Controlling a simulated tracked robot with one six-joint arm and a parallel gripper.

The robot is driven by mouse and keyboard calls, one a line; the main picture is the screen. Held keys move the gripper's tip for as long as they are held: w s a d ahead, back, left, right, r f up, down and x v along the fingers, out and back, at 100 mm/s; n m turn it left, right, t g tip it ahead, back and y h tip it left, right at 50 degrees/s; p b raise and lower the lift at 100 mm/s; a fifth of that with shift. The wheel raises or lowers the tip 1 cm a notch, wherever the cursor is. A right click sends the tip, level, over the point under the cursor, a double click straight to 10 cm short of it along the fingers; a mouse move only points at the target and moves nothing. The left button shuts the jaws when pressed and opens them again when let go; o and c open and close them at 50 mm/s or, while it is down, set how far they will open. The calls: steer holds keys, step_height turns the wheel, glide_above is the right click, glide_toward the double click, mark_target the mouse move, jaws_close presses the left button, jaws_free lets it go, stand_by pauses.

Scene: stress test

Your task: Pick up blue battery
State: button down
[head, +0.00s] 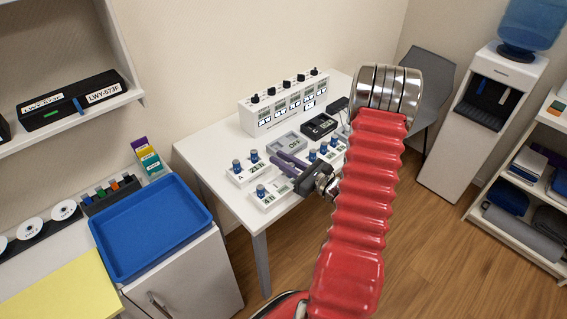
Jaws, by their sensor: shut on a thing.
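My gripper (284,160), with dark purple fingers, is over the white table between the small white battery holders. It is shut on a blue battery, which the fingers almost wholly hide. A front holder (282,198) has one blue-topped battery (261,190) showing at its left; its right end is near my gripper. A left holder (239,180) has two blue-topped batteries (237,165) upright. More blue-topped batteries (324,147) stand in a holder to the right, partly behind my arm.
A white device with several knobs (262,120) stands at the back of the table (205,150). A grey tray marked OFF (287,143) and a black meter (319,126) lie before it. A blue tray (150,225) is on the left cabinet. A water dispenser (485,125) stands right.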

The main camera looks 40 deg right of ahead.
step_height(320, 180, up, 9)
stand_by(0.5)
